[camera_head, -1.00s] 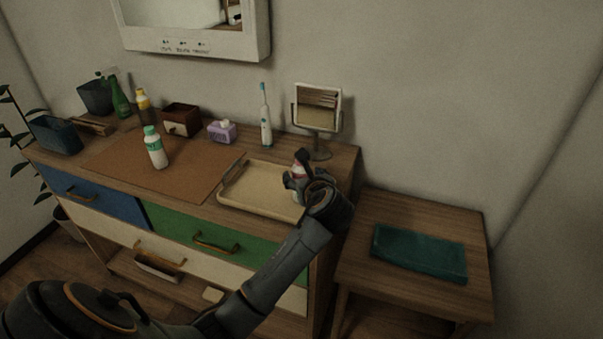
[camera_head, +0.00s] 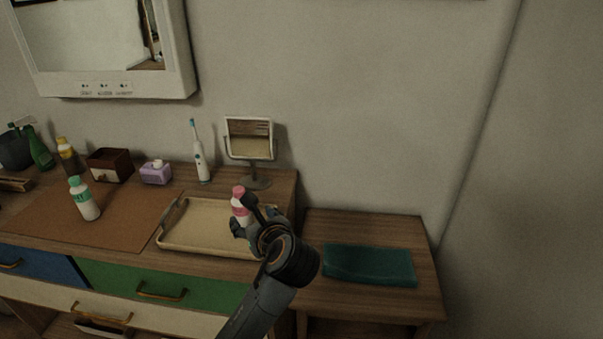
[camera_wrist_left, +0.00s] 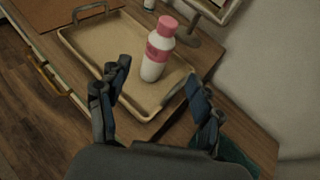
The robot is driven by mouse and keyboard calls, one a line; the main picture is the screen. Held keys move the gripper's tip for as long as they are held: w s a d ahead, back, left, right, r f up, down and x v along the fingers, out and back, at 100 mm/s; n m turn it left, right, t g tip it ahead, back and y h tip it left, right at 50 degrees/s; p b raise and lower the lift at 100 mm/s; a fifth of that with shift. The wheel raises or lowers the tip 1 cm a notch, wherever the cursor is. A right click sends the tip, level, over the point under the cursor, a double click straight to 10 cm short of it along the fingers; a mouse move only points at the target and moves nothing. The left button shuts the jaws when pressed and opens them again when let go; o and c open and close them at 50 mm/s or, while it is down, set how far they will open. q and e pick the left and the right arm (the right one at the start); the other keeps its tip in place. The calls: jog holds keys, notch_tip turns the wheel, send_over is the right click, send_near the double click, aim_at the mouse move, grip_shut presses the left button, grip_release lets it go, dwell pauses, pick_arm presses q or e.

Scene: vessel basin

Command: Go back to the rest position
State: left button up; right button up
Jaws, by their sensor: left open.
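My left gripper (camera_head: 246,222) is at the right end of the beige tray (camera_head: 195,241) on the dresser, close to a white bottle with a pink cap and band (camera_head: 240,203). In the left wrist view the gripper (camera_wrist_left: 158,100) is open, its fingers spread and empty. The pink-capped bottle (camera_wrist_left: 158,52) stands upright on the tray (camera_wrist_left: 92,50), beyond the fingertips and apart from them. In the head view the gripper partly hides the bottle. My right gripper is not in view.
A green-capped bottle (camera_head: 84,200) stands on the brown mat (camera_head: 125,219). A toothbrush (camera_head: 201,160) and small mirror (camera_head: 251,150) stand behind the tray. A lower side table (camera_head: 428,291) with a folded teal towel (camera_head: 370,265) is at the right. The wall is behind.

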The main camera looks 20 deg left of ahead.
pick_arm(q)
jog(key=s+d+f+n+g+h, duration=0.25)
jog(key=s+f+n+h, duration=0.25)
jog(key=s+f+n, duration=0.75)
jog(key=s+d+f+n+g+h, duration=0.2)
jog(key=s+d+f+n+h, duration=0.15)
jog(key=s+n, duration=0.3)
jog(key=s+d+f+n+g+h, duration=0.1)
jog(key=s+d+f+n+h, duration=0.15)
jog(key=s+f+n, duration=0.4)
jog(key=s+f+m+g+y, duration=0.1)
jog(key=s+f, duration=0.1)
jog(key=f, duration=1.1)
jog(key=s+f+g, duration=0.1)
jog(key=s+f, duration=0.1)
jog(key=f, duration=1.1)
jog(key=s+a+f, duration=0.2)
jog(key=s+f, duration=1.2)
jog(key=s, duration=0.1)
jog(key=shift+s+a+g, duration=0.25)
jog(key=shift+s+g, duration=0.1)
